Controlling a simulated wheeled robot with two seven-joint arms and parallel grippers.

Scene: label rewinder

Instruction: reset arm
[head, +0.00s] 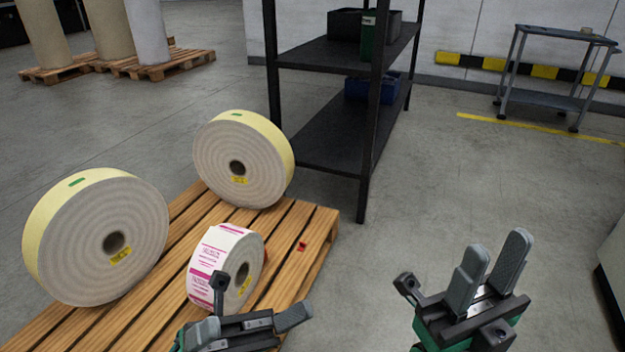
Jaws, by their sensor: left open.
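My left gripper (248,320) is at the bottom centre, in front of a small roll of white labels with magenta print (222,262). Its fingers are spread apart with nothing seen between them. It hides the lower edge of that roll; I cannot tell whether they touch. My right gripper (492,262) is at the lower right, fingers pointing up above bare floor. A gap shows between its fingers and it holds nothing.
A wooden pallet (318,222) carries the label roll and two large cream-edged rolls (125,222) (262,150). A black shelf rack (325,150) stands behind it. A grey cart (545,100) is at the back right. Floor between rack and cart is clear.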

